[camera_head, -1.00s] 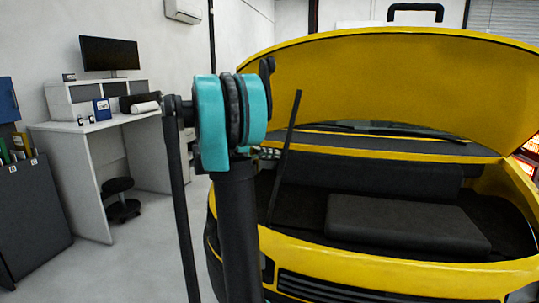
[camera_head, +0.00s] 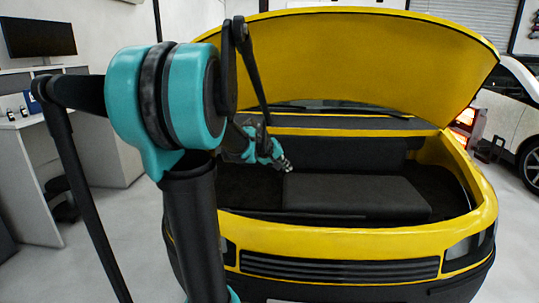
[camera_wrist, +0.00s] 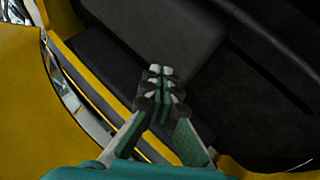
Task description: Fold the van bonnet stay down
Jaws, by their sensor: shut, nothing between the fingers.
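The yellow van bonnet (camera_head: 370,60) is raised over the open front bay. No upright stay shows in the head view. A thin dark bar (camera_head: 290,213) lies low along the bay's front edge; it may be the stay, but I cannot tell for sure. My gripper (camera_head: 287,166) is over the left part of the bay, beside the dark block. In the wrist view my gripper (camera_wrist: 160,72) has its fingertips together and nothing between them, above the dark bay. Part of the bay is hidden behind my arm.
A dark block (camera_head: 355,195) fills the middle of the bay. The yellow front panel (camera_head: 330,240) and grille (camera_head: 340,268) bound it in front. A desk with a monitor (camera_head: 38,36) stands at the left, a white car (camera_head: 515,110) at the right.

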